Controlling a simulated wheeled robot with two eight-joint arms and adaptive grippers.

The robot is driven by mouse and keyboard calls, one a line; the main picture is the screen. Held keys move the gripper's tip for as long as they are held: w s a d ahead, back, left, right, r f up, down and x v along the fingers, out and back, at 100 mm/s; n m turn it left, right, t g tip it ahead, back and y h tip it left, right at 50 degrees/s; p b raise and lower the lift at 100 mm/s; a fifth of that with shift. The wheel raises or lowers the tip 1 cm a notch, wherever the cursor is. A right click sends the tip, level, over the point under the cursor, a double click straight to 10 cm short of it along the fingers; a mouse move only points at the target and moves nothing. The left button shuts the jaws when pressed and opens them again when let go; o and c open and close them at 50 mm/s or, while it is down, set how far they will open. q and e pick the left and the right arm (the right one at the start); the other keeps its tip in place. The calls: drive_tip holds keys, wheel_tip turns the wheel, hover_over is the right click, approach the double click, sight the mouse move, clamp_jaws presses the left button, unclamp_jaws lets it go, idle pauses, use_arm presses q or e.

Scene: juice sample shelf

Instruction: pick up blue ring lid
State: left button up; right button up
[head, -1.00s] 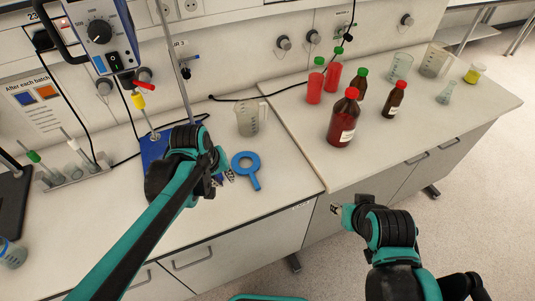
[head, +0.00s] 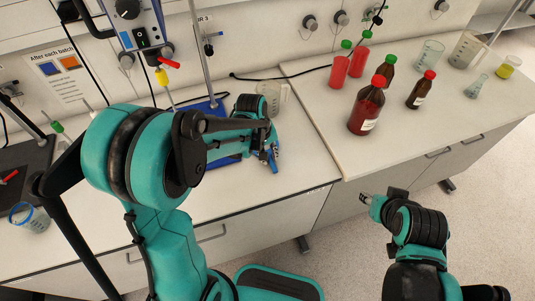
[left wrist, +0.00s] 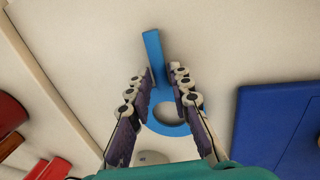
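The blue ring lid (left wrist: 153,50), a flat ring with a straight handle, lies on the white bench. In the head view only a small blue part of it (head: 273,158) shows beside my left gripper (head: 267,152), which hides the rest. In the left wrist view my left gripper (left wrist: 163,71) points at the lid, with one finger on each side of the handle near the ring. Light gaps show between fingers and handle, so it looks open; contact is not visible. My right gripper (head: 366,198) hangs in front of the bench edge, away from the lid; its fingers are too small to read.
A clear beaker (head: 273,93) stands just behind my left gripper. A blue stand base (head: 222,112) is to its left. Brown bottles, including a large one (head: 367,108), and red bottles (head: 339,72) stand on the right bench. Bare bench lies in front of the lid.

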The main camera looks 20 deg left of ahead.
use_arm(q)
drive_tip(key=shift+f, duration=0.45)
drive_tip(key=shift+r, duration=0.1)
clamp_jaws()
